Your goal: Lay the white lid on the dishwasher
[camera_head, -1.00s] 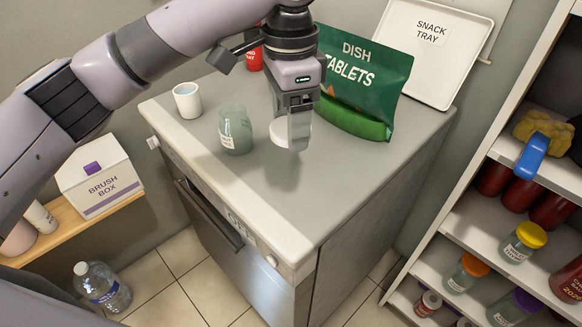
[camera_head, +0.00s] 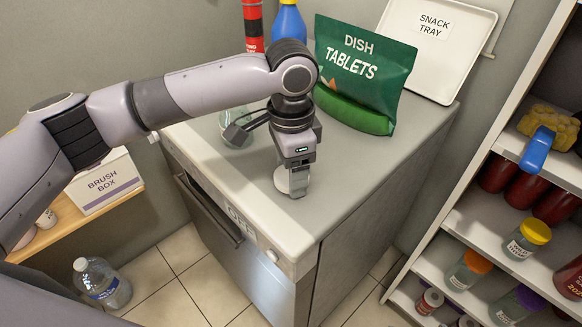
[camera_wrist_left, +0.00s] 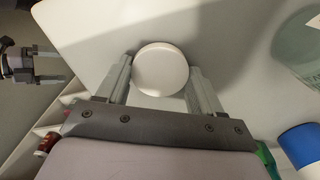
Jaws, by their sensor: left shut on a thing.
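The white lid (camera_head: 281,180) is a small round disc between the fingers of my left gripper (camera_head: 293,188). In the left wrist view the lid (camera_wrist_left: 160,68) shows its round face, with one finger on each side of it. The left gripper is shut on it, low over the front part of the dishwasher's grey top (camera_head: 330,205). I cannot tell whether the lid touches the top. My right gripper (camera_wrist_left: 40,65) shows at the left edge of the left wrist view, empty, with its fingers apart.
On the dishwasher, a glass jar (camera_head: 236,125) is partly behind my arm. A green dish tablets bag (camera_head: 360,75), blue bottle (camera_head: 289,22), red bottle (camera_head: 253,25) and leaning snack tray (camera_head: 436,50) stand behind. The right part of the top is clear. A shelf (camera_head: 470,222) stands right.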

